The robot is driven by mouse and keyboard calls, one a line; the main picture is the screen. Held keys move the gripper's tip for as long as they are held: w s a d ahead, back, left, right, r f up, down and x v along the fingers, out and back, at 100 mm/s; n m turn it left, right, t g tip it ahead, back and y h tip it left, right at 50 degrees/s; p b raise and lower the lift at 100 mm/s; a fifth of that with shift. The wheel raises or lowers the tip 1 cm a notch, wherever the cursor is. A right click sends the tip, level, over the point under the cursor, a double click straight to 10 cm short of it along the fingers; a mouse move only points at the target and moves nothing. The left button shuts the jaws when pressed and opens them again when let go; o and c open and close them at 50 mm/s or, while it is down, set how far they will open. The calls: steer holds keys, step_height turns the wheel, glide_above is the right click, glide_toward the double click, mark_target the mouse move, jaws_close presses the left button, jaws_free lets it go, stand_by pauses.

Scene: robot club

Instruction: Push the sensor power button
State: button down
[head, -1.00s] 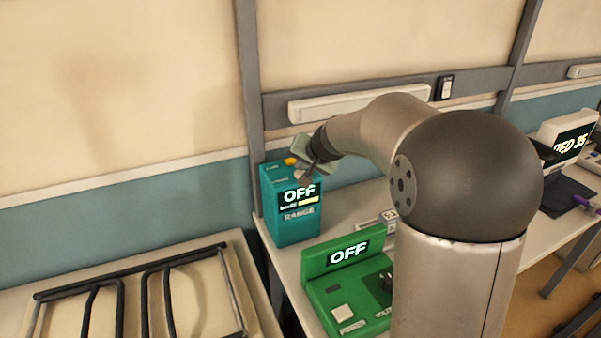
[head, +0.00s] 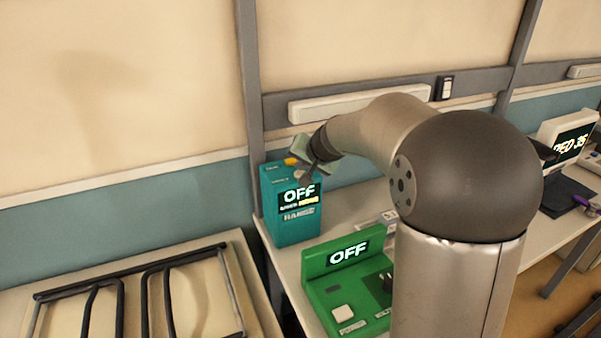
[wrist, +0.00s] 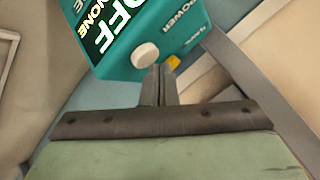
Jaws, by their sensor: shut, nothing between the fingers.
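The sensor is a teal box (head: 282,229) on the bench, marked RANGE, with its display reading OFF. Its top carries a round white button (head: 300,174) and a yellow button (head: 291,161). In the wrist view the white button (wrist: 145,55) is left of my fingertips and the yellow button (wrist: 174,62) is to their right, partly covered. A POWER label shows on the top. My gripper (wrist: 159,70) is shut and empty, its tips close over the box top. I cannot tell whether they touch it. In the head view my gripper (head: 309,173) is beside the white button.
A green device (head: 313,262) reading OFF, with its own white button marked POWER, stands in front of the sensor. A dark rack (head: 130,280) lies at the left. A wall rail (head: 360,103) runs behind my arm. A screen (head: 572,140) stands at the right.

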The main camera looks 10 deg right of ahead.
stand_by(0.4)
steer(key=shift+f+b, duration=0.5)
steer(key=shift+b, duration=0.2)
steer(key=shift+r, duration=0.45)
steer(key=shift+r+p, duration=0.1)
steer(key=shift+p, duration=0.2)
steer(key=shift+r+p, duration=1.95)
steer(key=shift+r, duration=0.95)
